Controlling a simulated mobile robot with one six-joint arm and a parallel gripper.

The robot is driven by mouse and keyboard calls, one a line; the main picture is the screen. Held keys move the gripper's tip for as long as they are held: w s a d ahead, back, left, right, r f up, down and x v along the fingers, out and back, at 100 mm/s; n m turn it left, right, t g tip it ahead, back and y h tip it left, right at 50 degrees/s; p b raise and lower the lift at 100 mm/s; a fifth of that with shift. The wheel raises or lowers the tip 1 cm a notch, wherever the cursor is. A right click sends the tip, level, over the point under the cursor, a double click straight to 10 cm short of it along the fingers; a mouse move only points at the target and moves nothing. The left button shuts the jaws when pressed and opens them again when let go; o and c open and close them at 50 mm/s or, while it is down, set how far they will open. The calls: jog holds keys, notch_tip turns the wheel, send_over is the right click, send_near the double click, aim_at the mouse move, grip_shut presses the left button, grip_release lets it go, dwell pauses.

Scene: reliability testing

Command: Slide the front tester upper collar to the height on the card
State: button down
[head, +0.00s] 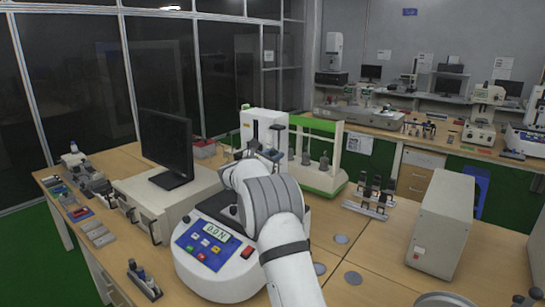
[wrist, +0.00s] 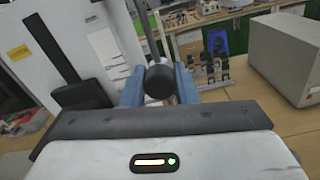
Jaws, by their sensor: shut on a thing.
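The front tester (head: 205,250) has a white base with a blue key panel and a display. My arm covers much of it in the head view. In the wrist view, my gripper (wrist: 158,88) is shut, with its blue fingers on either side of a dark round knob (wrist: 158,82), which appears to be the upper collar. A thin metal rod (wrist: 146,25) rises behind the knob. A white upright with a dark slot (wrist: 45,45) stands to the left. A white sheet with faint marks (wrist: 108,45), possibly the card, is beside it; I cannot read its height.
A monitor (head: 166,145) on a beige unit stands left of the tester. A green-framed stand (head: 325,155) is behind. A rack of dark posts (head: 372,195) and a beige box (head: 440,225) stand to the right. Small tools lie at the left bench edge.

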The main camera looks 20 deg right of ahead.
jog(key=c, duration=1.1)
grip_release()
jog(key=shift+r, duration=0.1)
jog(key=b+v, duration=0.2)
jog(key=v, duration=0.6)
jog(key=shift+d, duration=0.1)
